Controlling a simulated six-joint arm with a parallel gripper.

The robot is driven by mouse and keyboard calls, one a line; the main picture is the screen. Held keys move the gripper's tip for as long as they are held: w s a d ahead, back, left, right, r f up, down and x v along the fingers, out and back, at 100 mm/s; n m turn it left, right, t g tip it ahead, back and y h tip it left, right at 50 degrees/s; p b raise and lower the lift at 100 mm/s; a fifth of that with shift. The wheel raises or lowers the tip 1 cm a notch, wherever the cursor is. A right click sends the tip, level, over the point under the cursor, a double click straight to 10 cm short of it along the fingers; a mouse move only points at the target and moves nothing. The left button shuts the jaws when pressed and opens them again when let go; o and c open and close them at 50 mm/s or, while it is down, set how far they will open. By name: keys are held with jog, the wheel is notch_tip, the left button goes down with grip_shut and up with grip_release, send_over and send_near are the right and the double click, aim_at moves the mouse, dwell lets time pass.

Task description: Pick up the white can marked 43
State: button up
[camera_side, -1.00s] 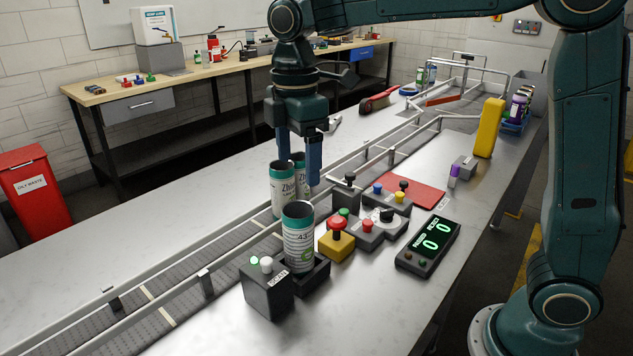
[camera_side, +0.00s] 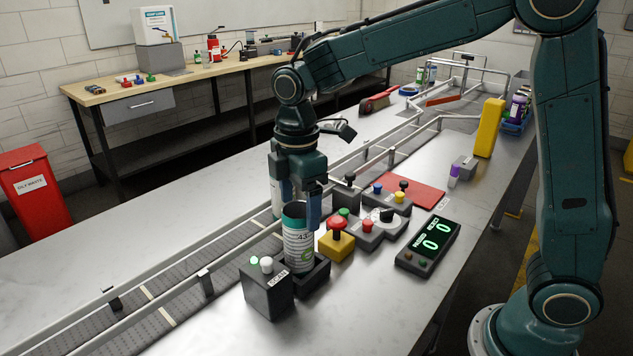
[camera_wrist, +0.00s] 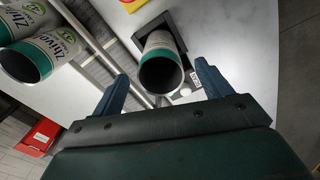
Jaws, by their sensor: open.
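The white can marked 43 (camera_side: 298,247) stands upright in a dark square holder behind the scan box. It has green bands and an open top. My gripper (camera_side: 295,212) is open and low at the can's top, its fingers pointing down. In the wrist view the can (camera_wrist: 160,66) appears between my two spread fingers (camera_wrist: 161,75), with a gap on each side. I cannot tell how far the fingertips reach down beside it. Other white-and-green cans (camera_wrist: 58,48) show at the upper left there; in the side view my gripper mostly hides them.
The scan box (camera_side: 267,288) stands close in front of the can. A yellow box with a red button (camera_side: 337,242) and a grey control box (camera_side: 366,232) are to its right. The conveyor (camera_side: 190,285) runs along its left.

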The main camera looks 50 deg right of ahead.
aim_at(299, 224)
jog(key=shift+f, duration=0.1)
jog(key=shift+a+f, duration=0.1)
jog(key=shift+f, duration=2.4)
jog(key=c, duration=1.1)
jog(key=shift+r, duration=0.15)
notch_tip(299, 224, up, 20)
